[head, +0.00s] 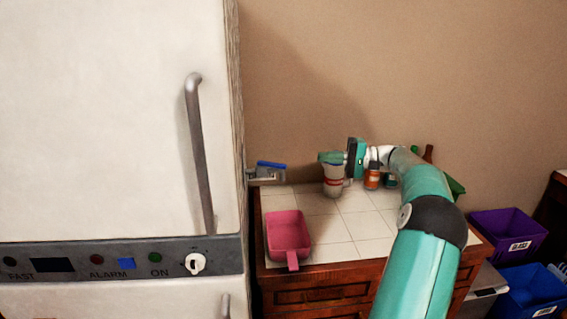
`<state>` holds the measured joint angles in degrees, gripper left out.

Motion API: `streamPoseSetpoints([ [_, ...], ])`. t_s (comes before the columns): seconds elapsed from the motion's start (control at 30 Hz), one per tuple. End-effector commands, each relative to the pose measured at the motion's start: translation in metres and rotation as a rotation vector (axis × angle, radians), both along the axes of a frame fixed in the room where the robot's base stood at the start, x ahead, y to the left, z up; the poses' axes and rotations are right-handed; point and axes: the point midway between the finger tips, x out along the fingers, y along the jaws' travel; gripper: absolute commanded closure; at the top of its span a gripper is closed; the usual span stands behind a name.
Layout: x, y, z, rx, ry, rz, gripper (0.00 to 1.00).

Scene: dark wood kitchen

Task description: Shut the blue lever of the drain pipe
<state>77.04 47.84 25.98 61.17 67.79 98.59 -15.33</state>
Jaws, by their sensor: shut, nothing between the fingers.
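The blue lever (271,165) sits on top of a grey metal pipe fitting (266,175), beside the right side of the fridge and above the back left of the tiled counter. The lever lies roughly level, along the pipe. My gripper (326,158) is to the right of the lever, apart from it, at the end of my teal arm. It points left and is shut with nothing in it. It is in front of or above a white and red container, and its fingertips are small in this view.
A pink scoop-like pan (287,235) lies on the front left of the tiled counter (345,229). The white container (333,182), an orange jar (372,179) and bottles stand at the back. The large white fridge (110,120) with a grey handle bounds the left. Purple (507,232) and blue (530,288) bins are at right.

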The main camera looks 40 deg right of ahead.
Motion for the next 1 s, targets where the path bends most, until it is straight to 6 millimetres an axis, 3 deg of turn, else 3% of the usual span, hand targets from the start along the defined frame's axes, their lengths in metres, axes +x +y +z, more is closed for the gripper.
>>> streamPoseSetpoints([
  [0.53,-0.002,-0.003,-0.001,0.004,-0.002,-0.005,1.0],
  [1.0,0.059,0.059,-0.001,0.004,-0.001,-0.003,1.0],
])
